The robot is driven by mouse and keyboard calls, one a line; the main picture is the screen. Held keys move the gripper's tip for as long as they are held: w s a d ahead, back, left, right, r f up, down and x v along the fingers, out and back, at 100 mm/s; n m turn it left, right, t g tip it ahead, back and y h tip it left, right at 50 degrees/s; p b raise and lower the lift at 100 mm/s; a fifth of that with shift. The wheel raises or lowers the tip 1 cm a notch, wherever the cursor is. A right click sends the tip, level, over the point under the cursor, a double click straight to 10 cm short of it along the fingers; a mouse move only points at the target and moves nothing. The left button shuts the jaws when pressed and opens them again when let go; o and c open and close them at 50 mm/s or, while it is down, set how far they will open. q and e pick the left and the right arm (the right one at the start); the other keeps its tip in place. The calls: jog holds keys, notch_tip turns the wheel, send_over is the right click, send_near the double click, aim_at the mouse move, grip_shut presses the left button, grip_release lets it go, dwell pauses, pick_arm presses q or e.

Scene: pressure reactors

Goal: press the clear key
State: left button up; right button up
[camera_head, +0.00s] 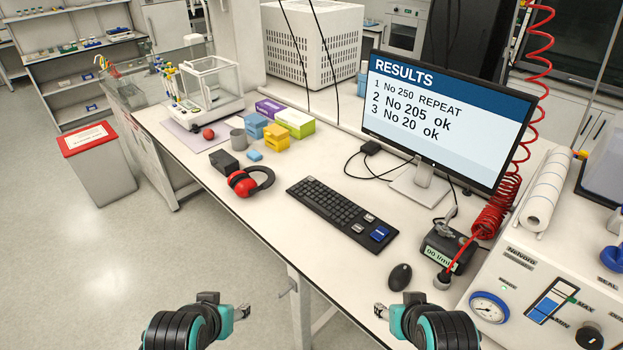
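A black keyboard (330,206) lies on the white bench in front of the monitor. At its right end are a large blue key (379,233) and two pale keys, one at the back (369,217) and one at the front (357,228). Their labels are too small to read, so I cannot tell which is the clear key. My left gripper (243,311) is low in the picture, off the bench's front edge and well apart from the keyboard. My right gripper (380,311) is below the keyboard's right end in the picture, touching no key. Their finger openings are too small to tell.
A monitor (445,118) showing results stands behind the keyboard. A black mouse (400,277) and a device with a green display (443,251) are to its right. Red and black ear defenders (243,183) lie to its left. The bench in front of the keyboard is clear.

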grip_shut()
dwell(1.0)
